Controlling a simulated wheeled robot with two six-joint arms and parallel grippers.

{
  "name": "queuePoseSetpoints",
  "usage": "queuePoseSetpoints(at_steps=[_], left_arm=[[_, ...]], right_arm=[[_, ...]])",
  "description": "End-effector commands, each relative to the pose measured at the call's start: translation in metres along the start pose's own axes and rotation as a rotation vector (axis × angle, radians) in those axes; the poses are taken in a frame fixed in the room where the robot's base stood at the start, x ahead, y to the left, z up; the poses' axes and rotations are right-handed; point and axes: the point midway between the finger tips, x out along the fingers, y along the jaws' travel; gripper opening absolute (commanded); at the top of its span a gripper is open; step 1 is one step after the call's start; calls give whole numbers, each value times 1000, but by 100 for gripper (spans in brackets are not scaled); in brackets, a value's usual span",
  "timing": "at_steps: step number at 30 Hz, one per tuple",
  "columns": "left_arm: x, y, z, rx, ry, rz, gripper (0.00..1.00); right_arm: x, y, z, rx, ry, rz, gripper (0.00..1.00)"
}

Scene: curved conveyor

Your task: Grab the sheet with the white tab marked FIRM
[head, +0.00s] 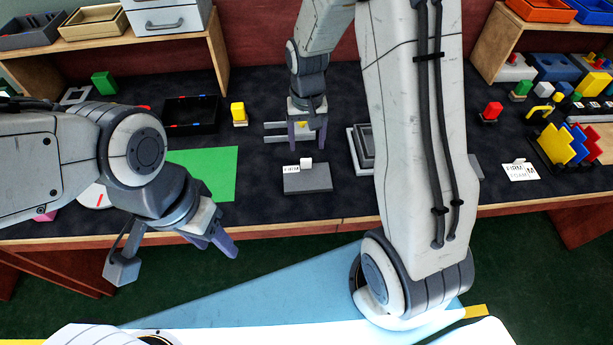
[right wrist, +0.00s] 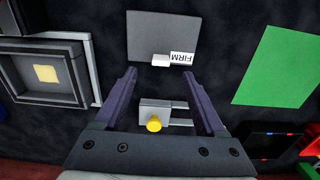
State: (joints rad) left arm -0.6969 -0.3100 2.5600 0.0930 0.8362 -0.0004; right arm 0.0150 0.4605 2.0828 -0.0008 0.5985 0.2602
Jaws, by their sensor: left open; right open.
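A grey flat sheet (head: 308,181) lies on the dark table in the head view, with a small white tab (head: 306,162) on its far edge. In the right wrist view the same sheet (right wrist: 163,36) is ahead of the fingers, and a label reading FIRM (right wrist: 182,58) is beside the white tab (right wrist: 160,60). My right gripper (head: 307,138) is open and empty, beyond the sheet's tab edge; its fingertips (right wrist: 160,76) are apart from the tab. My left gripper (head: 222,246) is open and empty by the table's front edge, left of the sheet.
A grey fixture with a yellow knob (right wrist: 153,124) is between my right fingers in view. A grey nested tray (head: 358,150) stands right of the sheet, a green sheet (head: 215,170) left.

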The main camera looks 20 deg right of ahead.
Motion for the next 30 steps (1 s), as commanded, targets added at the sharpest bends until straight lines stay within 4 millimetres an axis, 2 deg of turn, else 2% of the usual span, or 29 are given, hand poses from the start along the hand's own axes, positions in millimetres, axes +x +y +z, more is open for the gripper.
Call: queuePoseSetpoints(at_steps=[3,8,16,20,26,30], left_arm=[[1,0,0,0,0,0,50],[1,0,0,0,0,0,50],[0,0,0,0,0,0,50],[0,0,0,0,0,0,50],[0,0,0,0,0,0,50],[0,0,0,0,0,0,50]], right_arm=[[16,0,1,-1,-2,0,72],[26,0,1,-2,-2,0,72],[65,-1,-1,-2,-4,0,72],[72,-1,-1,-2,0,0,72],[72,-1,-1,-2,1,-1,72],[72,-2,-1,-2,0,-1,19]])
